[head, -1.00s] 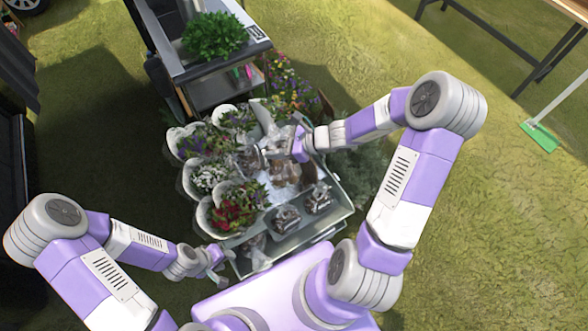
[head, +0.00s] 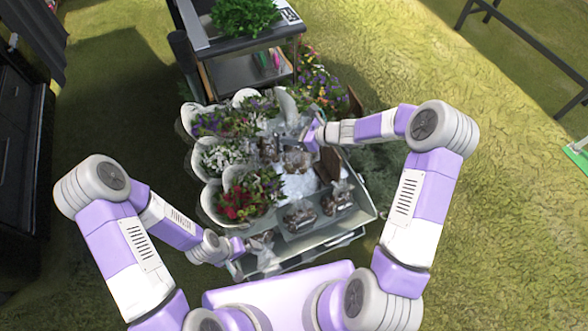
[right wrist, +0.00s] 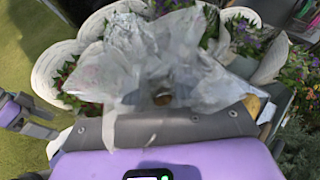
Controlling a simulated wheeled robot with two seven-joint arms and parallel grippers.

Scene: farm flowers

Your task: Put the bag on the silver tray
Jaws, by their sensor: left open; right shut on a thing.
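My right gripper (head: 311,133) is shut on a clear plastic bag (right wrist: 165,62). The bag's crinkled clear plastic fills the upper middle of the right wrist view, and something brown shows inside. In the head view it hangs beside the flower pots, above the back of the cart; its exact outline is hard to separate from nearby bags. A bright silvery surface, which looks like the silver tray (head: 299,187), shows between the flowers and the front bags. My left gripper (head: 236,249) is open, low at the cart's front left corner, near another bag.
Several white pots with flowers (head: 240,197) crowd the cart's left side. Bagged goods (head: 337,197) stand along the front right. A black shelf with a green plant (head: 245,15) stands behind. Open grass lies to the right.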

